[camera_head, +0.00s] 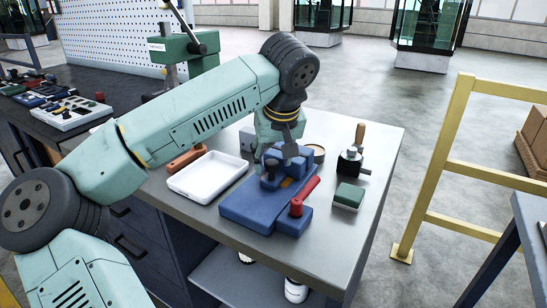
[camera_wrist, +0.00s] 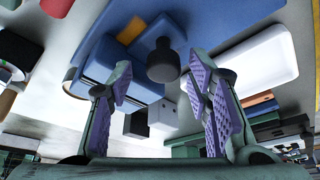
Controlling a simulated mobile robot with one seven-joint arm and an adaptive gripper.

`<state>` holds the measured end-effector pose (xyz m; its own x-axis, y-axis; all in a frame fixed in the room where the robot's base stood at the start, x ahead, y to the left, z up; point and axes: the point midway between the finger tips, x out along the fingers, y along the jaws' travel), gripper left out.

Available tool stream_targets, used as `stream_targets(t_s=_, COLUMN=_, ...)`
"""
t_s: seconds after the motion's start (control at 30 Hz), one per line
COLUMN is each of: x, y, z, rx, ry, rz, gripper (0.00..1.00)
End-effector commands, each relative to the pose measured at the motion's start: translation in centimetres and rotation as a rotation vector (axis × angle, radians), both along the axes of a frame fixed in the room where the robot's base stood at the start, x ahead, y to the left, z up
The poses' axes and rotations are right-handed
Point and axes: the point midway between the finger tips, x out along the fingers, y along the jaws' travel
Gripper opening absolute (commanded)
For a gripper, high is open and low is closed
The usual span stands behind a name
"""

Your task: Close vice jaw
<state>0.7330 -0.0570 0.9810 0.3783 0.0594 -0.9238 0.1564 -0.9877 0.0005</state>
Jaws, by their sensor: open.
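A blue vice (camera_head: 250,208) lies on the grey trolley top, with blue jaw blocks (camera_head: 298,170) at its back end and a small orange-yellow piece near them. A red handle (camera_head: 305,192) stands at its front right. A dark round knob (camera_head: 269,167) rises beside the jaw blocks; in the wrist view the knob (camera_wrist: 163,62) lies between and beyond my fingers. My gripper (camera_head: 287,148) hangs just above the jaw blocks, pointing down. In the wrist view my gripper (camera_wrist: 160,88) shows two spread fingers with purple pads and nothing clearly held. Contact with the vice cannot be told.
A green-topped block (camera_head: 349,196) and a wooden-handled stamp-like tool (camera_head: 351,158) stand to the right. A yellow rail (camera_head: 442,150) stands beyond the trolley's right edge.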

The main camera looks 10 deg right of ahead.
Motion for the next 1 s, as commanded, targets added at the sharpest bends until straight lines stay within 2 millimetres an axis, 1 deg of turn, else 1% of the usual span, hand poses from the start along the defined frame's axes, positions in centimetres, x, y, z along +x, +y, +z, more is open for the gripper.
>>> stream_targets(t_s=0.17, x=-0.8, y=-0.1, z=2.1, rx=0.000, ry=-0.004, rz=0.001, gripper=0.45)
stream_targets(t_s=0.4, x=-2.7, y=-0.4, z=6.9, rx=0.001, ry=-0.004, rz=0.001, gripper=0.45)
stream_targets(t_s=0.5, x=-3.4, y=-0.6, z=8.6, rx=0.000, ry=-0.004, rz=0.002, gripper=0.45)
stream_targets(t_s=0.6, x=-4.0, y=-0.7, z=9.9, rx=0.000, ry=-0.003, rz=0.001, gripper=0.45)
stream_targets(t_s=0.77, x=-4.4, y=-0.7, z=10.9, rx=-0.001, ry=-0.002, rz=0.001, gripper=0.45)
stream_targets(t_s=1.0, x=-4.5, y=-0.7, z=11.0, rx=-0.001, ry=-0.001, rz=0.000, gripper=0.45)
